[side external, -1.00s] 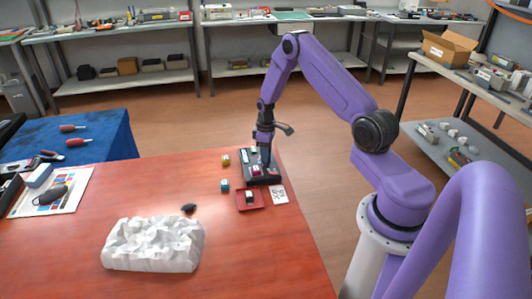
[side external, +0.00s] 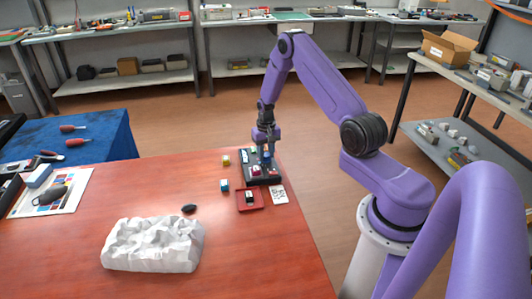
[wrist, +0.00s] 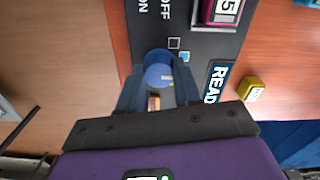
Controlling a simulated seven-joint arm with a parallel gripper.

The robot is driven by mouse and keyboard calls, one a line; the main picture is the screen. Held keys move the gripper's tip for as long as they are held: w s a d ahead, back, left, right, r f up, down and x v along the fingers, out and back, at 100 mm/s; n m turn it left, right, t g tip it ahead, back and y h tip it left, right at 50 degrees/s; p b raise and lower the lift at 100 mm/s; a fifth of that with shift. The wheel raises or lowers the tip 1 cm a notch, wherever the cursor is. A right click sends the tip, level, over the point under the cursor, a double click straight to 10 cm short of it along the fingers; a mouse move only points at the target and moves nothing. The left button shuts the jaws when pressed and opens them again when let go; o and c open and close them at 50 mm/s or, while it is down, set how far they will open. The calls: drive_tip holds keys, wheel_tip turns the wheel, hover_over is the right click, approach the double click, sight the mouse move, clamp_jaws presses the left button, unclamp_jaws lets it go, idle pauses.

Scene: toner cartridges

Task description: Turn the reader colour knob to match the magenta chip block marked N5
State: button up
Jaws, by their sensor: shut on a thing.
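The dark reader (side external: 262,180) stands near the table's far right corner. My gripper (wrist: 158,82) is over it, its fingers shut on both sides of the round blue colour knob (wrist: 157,66). A small light mark shows on the knob's top. Beside the knob on the reader face are a dark outlined square (wrist: 174,43) and a cyan square (wrist: 184,57). Fingers partly hide the knob's surroundings.
A yellow block (side external: 226,160) and a cyan block (side external: 224,185) stand left of the reader. A red tray (side external: 239,205) holding a dark block and a white card (side external: 279,196) lie in front. A crumpled white mass (side external: 153,245) lies nearer the front.

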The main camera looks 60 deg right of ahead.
sight(266, 154)
drive_tip(key=shift+m, duration=1.2)
drive_tip(key=o, duration=1)
drive_tip(key=shift+o, duration=0.2)
wheel_tip(266, 154, up, 18)
drive_tip(key=shift+f, duration=0.25)
